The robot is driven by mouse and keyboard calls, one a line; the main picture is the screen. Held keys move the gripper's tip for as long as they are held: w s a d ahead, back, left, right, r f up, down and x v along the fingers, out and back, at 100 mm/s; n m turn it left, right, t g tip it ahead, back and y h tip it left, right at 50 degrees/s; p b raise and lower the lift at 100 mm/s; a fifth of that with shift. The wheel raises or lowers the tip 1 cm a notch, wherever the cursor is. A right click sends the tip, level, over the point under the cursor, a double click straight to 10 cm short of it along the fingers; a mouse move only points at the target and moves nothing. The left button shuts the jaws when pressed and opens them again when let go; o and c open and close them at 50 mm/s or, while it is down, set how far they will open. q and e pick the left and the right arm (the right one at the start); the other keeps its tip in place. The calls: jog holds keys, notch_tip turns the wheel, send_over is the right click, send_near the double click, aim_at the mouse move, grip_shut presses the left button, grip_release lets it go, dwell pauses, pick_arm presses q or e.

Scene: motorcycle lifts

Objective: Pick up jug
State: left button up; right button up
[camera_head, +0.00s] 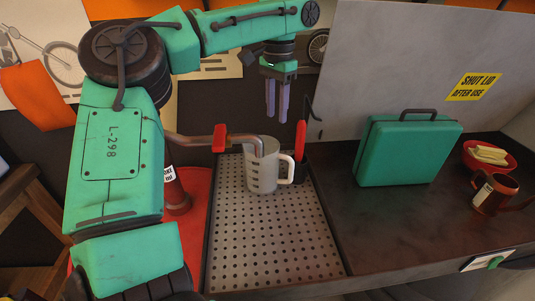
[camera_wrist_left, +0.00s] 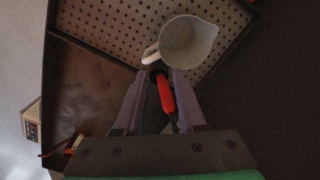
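The jug (camera_head: 262,172) is a pale grey measuring jug with dark marks on its side and a handle on its right. It stands upright on a perforated metal tray (camera_head: 240,250). In the left wrist view the jug (camera_wrist_left: 188,42) shows from above, its inside looking empty and its handle toward the fingers. My left gripper (camera_head: 277,114) points down, above and behind the jug, apart from it. Its purple fingers (camera_wrist_left: 160,75) are apart with nothing held. A red lever shows between them in the wrist view. My right gripper is in neither view.
A bent pipe with a red valve (camera_head: 220,138) reaches to the jug's rim. A red lever (camera_head: 300,142) stands behind the jug's handle. A green case (camera_head: 408,150), a red bowl (camera_head: 488,157) and a red-brown mug (camera_head: 494,193) stand right. The tray's front is clear.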

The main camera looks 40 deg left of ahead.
aim_at(275, 152)
pick_arm(q)
notch_tip(275, 152, down, 16)
jog(key=shift+s+f+p, duration=0.1)
jog(key=shift+p, duration=0.9)
jog(key=shift+a+f, duration=0.1)
jog(key=shift+f, duration=0.2)
grip_shut()
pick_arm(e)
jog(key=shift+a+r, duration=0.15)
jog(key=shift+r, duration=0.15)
pick_arm(q)
jog(key=shift+r, duration=0.1)
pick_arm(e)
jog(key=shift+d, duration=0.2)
